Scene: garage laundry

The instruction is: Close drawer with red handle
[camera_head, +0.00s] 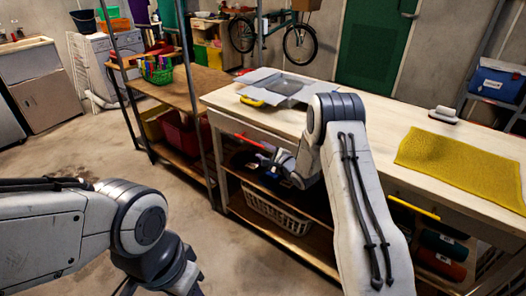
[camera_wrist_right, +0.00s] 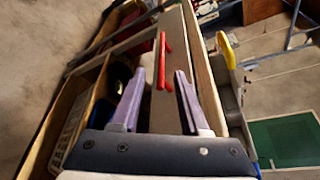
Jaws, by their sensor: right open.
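The red handle (camera_head: 250,141) is on the front of the workbench, below the left part of its top. In the right wrist view the red handle (camera_wrist_right: 162,62) stands on a grey-brown drawer front (camera_wrist_right: 168,105), just beyond my fingertips. How far the drawer is out is hard to tell. My right gripper (camera_head: 266,158) is in front of the bench, close to the handle; its fingers (camera_wrist_right: 157,75) are apart and empty, with the handle ahead between them. My left gripper (camera_head: 183,282) is low at the bottom edge, away from the bench, its fingers not clearly visible.
The workbench top (camera_head: 365,135) holds a grey open-flapped item (camera_head: 283,87) and a yellow cloth (camera_head: 466,161). A yellow handle (camera_head: 414,207) is farther right along the front. A white basket (camera_head: 277,212) sits on the lower shelf. Open floor lies at left.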

